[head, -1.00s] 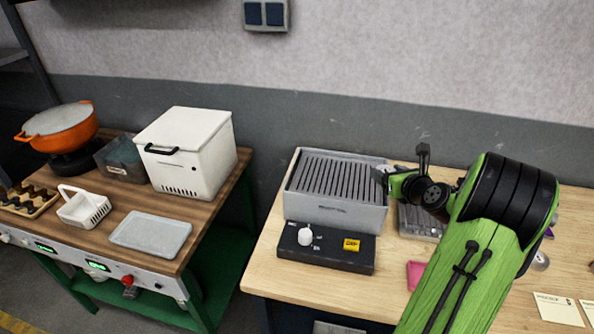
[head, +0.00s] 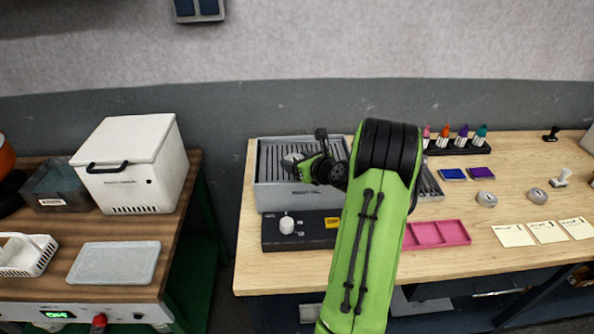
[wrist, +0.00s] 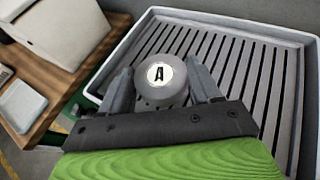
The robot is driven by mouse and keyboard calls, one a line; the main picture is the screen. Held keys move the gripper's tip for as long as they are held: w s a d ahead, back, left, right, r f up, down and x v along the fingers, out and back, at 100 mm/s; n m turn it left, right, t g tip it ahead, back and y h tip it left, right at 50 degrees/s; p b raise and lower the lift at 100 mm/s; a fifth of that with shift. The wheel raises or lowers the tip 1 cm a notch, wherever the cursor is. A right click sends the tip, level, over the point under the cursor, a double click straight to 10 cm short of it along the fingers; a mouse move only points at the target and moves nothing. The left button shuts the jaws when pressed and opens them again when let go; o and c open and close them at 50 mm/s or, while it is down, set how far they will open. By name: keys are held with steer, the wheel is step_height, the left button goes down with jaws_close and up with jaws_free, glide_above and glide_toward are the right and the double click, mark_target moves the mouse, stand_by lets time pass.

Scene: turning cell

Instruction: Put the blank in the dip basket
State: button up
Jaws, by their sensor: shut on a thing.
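The blank (wrist: 160,82) is a grey round piece with a white disc marked "A" on top. In the wrist view my gripper (wrist: 161,88) is shut on it, a finger on each side. In the head view my gripper (head: 290,165) is over the grey slatted tray on the right bench; the blank is hard to make out there. The dip basket (head: 38,268) is probably the small white basket with a handle on the left bench, cut by the left picture edge. It is far left of my gripper.
The slatted tray (head: 268,198) lies under my gripper, behind a black control box (head: 270,240). A gap separates the benches. On the left bench are a white lidded box (head: 135,165), a grey flat tray (head: 115,262) and a dark open bin (head: 55,190). A pink tray (head: 440,234) is right.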

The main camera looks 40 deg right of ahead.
steer(key=shift+f, duration=1.45)
steer(key=shift+a+f+b, duration=0.1)
steer(key=shift+f+b, duration=0.1)
steer(key=shift+b, duration=0.15)
steer(key=o, duration=0.9)
